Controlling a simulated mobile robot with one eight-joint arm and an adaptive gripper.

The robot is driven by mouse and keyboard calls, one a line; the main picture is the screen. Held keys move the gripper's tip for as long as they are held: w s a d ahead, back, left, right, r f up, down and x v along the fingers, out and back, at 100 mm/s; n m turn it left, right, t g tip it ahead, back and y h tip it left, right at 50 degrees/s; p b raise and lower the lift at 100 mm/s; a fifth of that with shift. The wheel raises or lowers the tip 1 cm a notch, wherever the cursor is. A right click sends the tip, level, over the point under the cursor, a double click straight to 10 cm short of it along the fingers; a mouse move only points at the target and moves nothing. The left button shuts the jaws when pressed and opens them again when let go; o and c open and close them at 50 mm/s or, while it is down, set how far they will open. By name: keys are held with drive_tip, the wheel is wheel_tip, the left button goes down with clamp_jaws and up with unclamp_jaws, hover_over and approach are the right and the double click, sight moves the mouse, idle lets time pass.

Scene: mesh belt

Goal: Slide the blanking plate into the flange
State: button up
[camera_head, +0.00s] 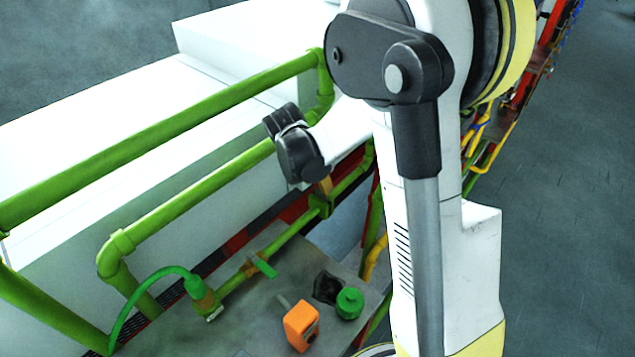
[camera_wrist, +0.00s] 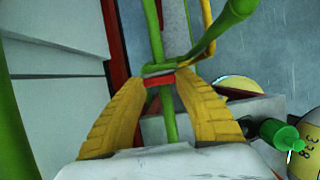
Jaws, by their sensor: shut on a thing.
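My gripper (camera_wrist: 160,82) has two yellow ribbed fingers, closed on a small red piece with a grey edge, which seems to be the blanking plate (camera_wrist: 161,80). The plate is seen nearly edge-on between the fingertips. It is right at a green pipe, close to or touching it; I cannot tell whether it sits in a gap. In the head view, a yellow finger (camera_head: 325,185) shows just above a green pipe joint, seemingly the flange (camera_head: 318,206). The plate is hidden there.
Below the pipe is a grey bench (camera_head: 235,325) with an orange block (camera_head: 301,326), a green cylinder (camera_head: 349,303) and a dark fitting (camera_head: 326,287). A green valve handle (camera_head: 262,265) sits on the pipe. Thick green rails (camera_head: 160,118) run along the left, near my arm.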

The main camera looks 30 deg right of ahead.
drive_tip(key=shift+f+b, duration=1.25)
drive_tip(key=shift+f, duration=0.25)
drive_tip(key=o, duration=1.3)
drive_tip(key=v, duration=1.2)
